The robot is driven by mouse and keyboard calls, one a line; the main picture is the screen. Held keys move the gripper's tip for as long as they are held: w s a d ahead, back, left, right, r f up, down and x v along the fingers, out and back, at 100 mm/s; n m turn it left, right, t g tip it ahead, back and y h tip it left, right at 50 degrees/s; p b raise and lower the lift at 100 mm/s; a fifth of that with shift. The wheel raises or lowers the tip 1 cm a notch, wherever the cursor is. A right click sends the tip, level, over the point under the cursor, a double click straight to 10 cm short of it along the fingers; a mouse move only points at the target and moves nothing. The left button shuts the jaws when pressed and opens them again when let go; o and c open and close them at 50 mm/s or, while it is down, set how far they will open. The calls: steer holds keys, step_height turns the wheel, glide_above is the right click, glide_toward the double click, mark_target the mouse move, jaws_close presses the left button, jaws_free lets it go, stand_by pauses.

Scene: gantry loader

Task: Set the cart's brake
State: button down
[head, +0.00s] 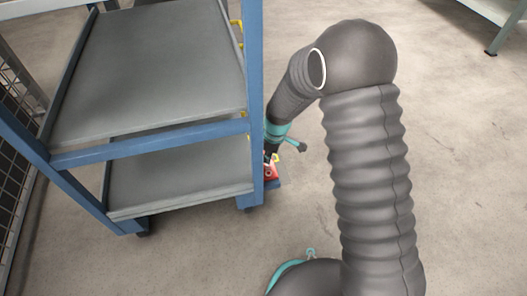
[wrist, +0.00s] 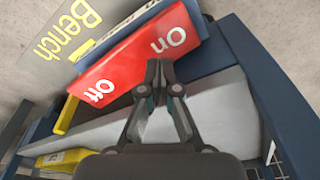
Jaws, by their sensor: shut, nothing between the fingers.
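The cart (head: 180,140) is a blue frame with grey shelves, at the left of the head view. Its brake is a red rocker (wrist: 135,60) lettered "On" at the right end and "Off" at the left end in the wrist view. It also shows as a small red patch by the cart's near right post in the head view (head: 270,172). My gripper (wrist: 158,70) is shut and empty, its tips over the red piece's lower edge, between the two words and nearer "On". I cannot tell whether they touch it. In the head view the fingers are mostly hidden by the post and wrist.
A blue plate with lettering (wrist: 125,35) lies behind the red piece, and a grey panel (wrist: 70,40) reads "Bench". A yellow bar (wrist: 67,114) stands left of the red piece. A mesh fence (head: 18,120) is left of the cart.

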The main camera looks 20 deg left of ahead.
step_height(320, 180, up, 4)
steer(key=shift+r+p, duration=0.25)
steer(key=shift+p, duration=0.7)
steer(key=s+d+r+m+g+h, duration=0.1)
steer(key=s+d+r+m+g, duration=0.15)
steer(key=s+d+m, duration=0.35)
steer(key=s+d+r+m+t+p, duration=0.2)
steer(key=s+d+r+m, duration=0.2)
steer(key=d+r, duration=0.4)
steer(key=s+d+r+m+t+p, duration=0.3)
steer(key=s+d+r, duration=0.3)
steer(key=r, duration=0.9)
steer(key=s+d+r+m+t+p, duration=0.2)
steer(key=s+d+r+m, duration=0.3)
steer(key=d+r, duration=0.6)
steer(key=shift+s+d+r+t+h, duration=0.2)
steer(key=shift+s+r+t+h, duration=0.2)
steer(key=shift+r+t, duration=0.25)
